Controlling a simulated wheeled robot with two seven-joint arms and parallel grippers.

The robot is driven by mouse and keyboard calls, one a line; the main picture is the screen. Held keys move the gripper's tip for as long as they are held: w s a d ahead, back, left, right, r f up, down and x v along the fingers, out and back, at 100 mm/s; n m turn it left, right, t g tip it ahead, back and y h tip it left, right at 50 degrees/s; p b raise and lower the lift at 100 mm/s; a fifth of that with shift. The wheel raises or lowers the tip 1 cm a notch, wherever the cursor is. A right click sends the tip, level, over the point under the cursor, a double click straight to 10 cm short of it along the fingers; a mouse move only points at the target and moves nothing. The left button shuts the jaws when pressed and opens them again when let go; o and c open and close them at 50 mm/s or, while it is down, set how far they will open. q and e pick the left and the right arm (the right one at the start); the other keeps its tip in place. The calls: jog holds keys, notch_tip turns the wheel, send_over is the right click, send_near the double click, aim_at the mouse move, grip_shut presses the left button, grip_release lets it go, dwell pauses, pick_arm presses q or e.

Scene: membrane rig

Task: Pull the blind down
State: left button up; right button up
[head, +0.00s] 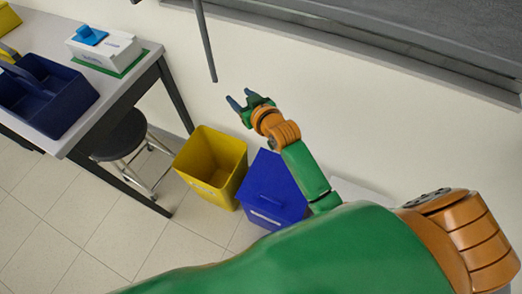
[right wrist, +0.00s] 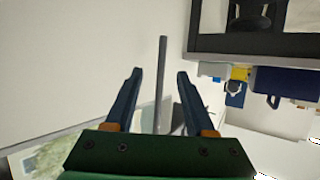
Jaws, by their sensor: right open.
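The blind (head: 400,42) is a grey slatted band along the wall at the top right of the head view. A thin grey rod (head: 205,40) hangs down the wall left of it, its upper end out of the picture. My right gripper (head: 241,98) is open and empty, a little below and right of the rod's lower end in the head view. In the right wrist view the rod (right wrist: 162,60) shows between the two open dark fingers (right wrist: 160,74), touching neither in the picture. I cannot tell its depth from them. My left gripper is not in view.
A table (head: 128,85) at the left bears a dark blue caddy (head: 45,95) and a white box (head: 103,47). A stool (head: 122,135) stands beneath it. A yellow bin (head: 212,165) and a blue bin (head: 272,190) stand by the wall. Wall around the gripper is bare.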

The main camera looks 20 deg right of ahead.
jog(key=s+d+f+g, duration=0.1)
jog(key=s+f+g, duration=0.3)
jog(key=f, duration=1.1)
jog(key=s, duration=0.3)
jog(key=shift+s+d+f+h, duration=0.2)
jog(key=shift+s+f+h, duration=0.1)
jog(key=shift+s+h, duration=0.1)
